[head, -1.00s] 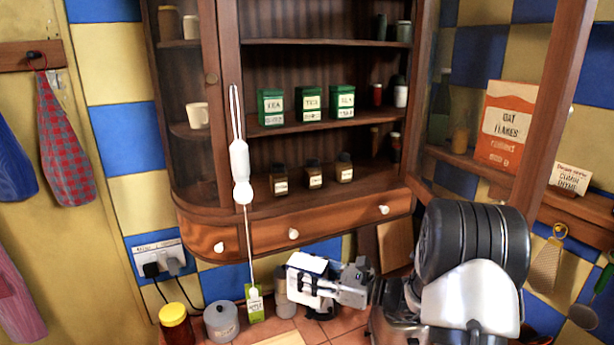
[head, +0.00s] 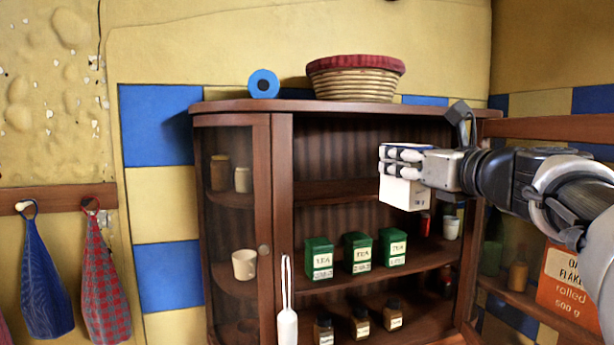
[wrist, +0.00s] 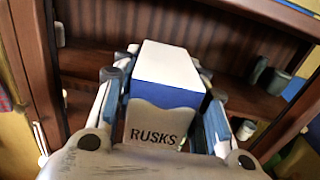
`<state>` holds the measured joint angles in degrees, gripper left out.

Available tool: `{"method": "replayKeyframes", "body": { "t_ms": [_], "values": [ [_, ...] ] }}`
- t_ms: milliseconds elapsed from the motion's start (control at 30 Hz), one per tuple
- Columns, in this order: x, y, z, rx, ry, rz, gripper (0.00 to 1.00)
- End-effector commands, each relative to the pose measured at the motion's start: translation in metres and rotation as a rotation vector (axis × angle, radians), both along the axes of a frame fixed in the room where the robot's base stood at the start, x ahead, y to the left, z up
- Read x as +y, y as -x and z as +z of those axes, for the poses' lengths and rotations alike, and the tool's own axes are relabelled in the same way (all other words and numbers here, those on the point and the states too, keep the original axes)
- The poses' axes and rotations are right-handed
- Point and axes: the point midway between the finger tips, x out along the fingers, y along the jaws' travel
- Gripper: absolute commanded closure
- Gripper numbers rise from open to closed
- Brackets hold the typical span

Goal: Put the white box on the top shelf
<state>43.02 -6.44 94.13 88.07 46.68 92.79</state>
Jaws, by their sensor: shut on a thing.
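The white box (head: 405,194) is held in my gripper (head: 404,160), which is shut on it, in front of the open right part of the wooden cabinet. In the wrist view the box (wrist: 165,88) has a blue band and the word RUSKS, with the finger pads of my gripper (wrist: 160,110) on both its sides. The top shelf (head: 325,190) is the upper board inside the cabinet; the box is in front of its right part, at about its height. My gripper and arm hide part of that shelf.
Green tins (head: 357,252) stand on the middle shelf, small brown jars (head: 360,322) below. A basket (head: 356,78) and a blue roll (head: 263,84) sit on the cabinet top. The open door (head: 545,128) is at the right. The top shelf's left part looks clear.

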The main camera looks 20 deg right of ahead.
Motion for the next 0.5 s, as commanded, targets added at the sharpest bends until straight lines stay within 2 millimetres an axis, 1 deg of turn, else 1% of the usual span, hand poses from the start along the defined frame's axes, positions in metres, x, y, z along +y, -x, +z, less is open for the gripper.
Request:
{"method": "replayKeyframes", "body": {
  "t_ms": [33,100,167,233,267,367,500],
  "values": [
    [0.001,0.005,0.016,-0.002,0.003,-0.013,0.89],
    [0.001,0.009,0.026,0.0,0.001,-0.023,0.89],
    [0.002,0.008,0.031,0.002,-0.001,-0.027,0.89],
    [0.002,-0.001,0.033,0.003,-0.005,-0.028,0.89],
    [0.003,-0.006,0.033,0.004,-0.005,-0.027,0.89],
    [0.004,-0.032,0.033,0.005,-0.006,-0.025,0.89],
    [0.006,-0.07,0.033,0.005,-0.006,-0.025,0.89]
  ]
}}
